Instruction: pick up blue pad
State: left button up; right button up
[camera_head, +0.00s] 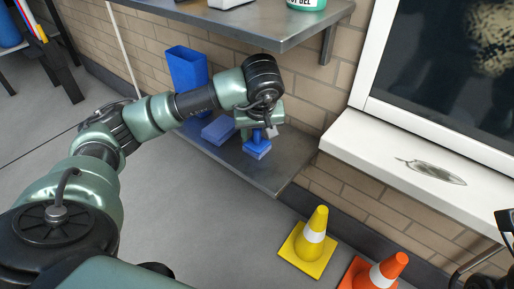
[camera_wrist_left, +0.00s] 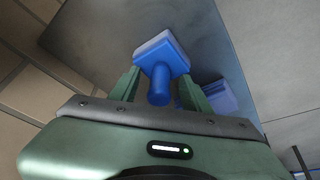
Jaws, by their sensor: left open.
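The blue pad (camera_head: 257,151) sits on the grey lower shelf, a flat blue block with a round upright handle. In the left wrist view the pad (camera_wrist_left: 163,52) shows its handle pointing toward the camera. My left gripper (camera_head: 258,132) is above the pad in the head view. In the left wrist view the green fingers of my left gripper (camera_wrist_left: 160,84) stand apart, one on each side of the handle, with gaps visible. The pad still rests on the shelf. My right gripper is not clearly seen.
A low blue block (camera_head: 219,129) lies beside the pad, and a tall blue container (camera_head: 187,69) stands behind. An upper shelf (camera_head: 285,32) overhangs the arm. Yellow (camera_head: 312,240) and orange (camera_head: 380,273) cones stand on the floor. A white windowsill (camera_head: 380,160) holds a feather-like item.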

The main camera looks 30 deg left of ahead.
pick_arm(q)
grip_shut()
dwell(1.4)
